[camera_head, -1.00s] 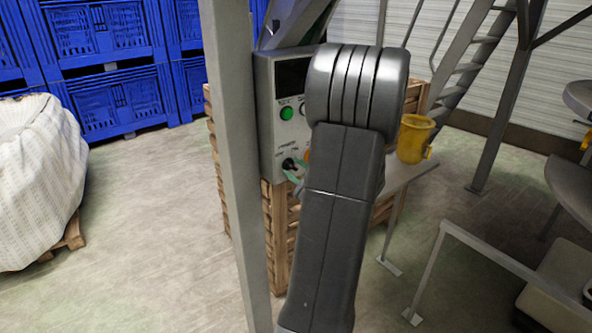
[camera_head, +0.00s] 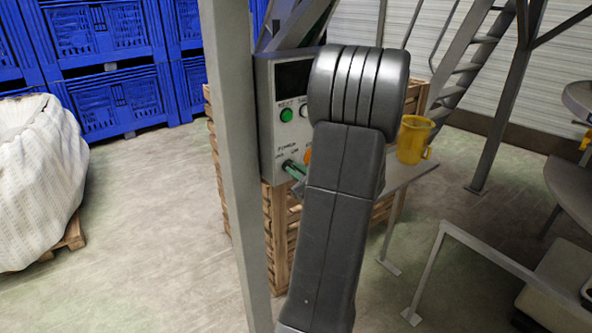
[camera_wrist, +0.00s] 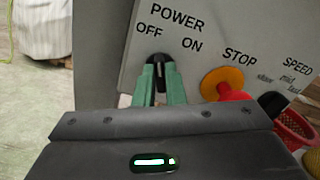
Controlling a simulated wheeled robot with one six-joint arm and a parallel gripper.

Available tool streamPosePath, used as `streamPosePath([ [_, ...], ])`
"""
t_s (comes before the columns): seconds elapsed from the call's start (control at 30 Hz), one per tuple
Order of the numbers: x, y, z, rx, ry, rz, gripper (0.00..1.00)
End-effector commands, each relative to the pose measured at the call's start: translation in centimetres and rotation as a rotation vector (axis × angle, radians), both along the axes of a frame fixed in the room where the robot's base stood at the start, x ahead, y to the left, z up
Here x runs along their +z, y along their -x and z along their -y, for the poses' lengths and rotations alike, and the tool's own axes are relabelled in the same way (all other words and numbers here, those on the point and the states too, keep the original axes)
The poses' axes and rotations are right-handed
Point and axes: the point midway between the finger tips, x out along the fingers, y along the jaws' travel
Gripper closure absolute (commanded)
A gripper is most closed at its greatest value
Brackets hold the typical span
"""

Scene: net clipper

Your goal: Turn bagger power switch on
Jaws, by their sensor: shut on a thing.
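The bagger's control box (camera_head: 284,140) is grey with a dark display. It also shows in the wrist view (camera_wrist: 105,60). Its black power switch knob (camera_wrist: 157,59) sits beneath the POWER label, between the OFF mark on the left and the ON mark on the right. My gripper (camera_wrist: 160,72) has its two green fingers shut on the knob, one on each side. They hide most of it, so its exact angle is hard to tell. In the head view my gripper (camera_head: 292,168) is at the lower part of the panel, partly behind my arm.
A yellow stop plate (camera_wrist: 222,82) with a red button and a black speed knob (camera_wrist: 271,103) lie right of the switch. A green button (camera_head: 287,115) is above. A grey post (camera_head: 232,150) stands left of the box, and a yellow mug (camera_head: 413,140) stands right.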

Motion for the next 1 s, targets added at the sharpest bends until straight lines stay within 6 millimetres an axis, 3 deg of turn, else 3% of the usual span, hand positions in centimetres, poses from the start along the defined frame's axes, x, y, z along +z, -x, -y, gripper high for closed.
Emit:
streamPosePath([
  [1.0,0.22,-0.24,0.4,-0.001,-0.766,-0.559,1.0],
])
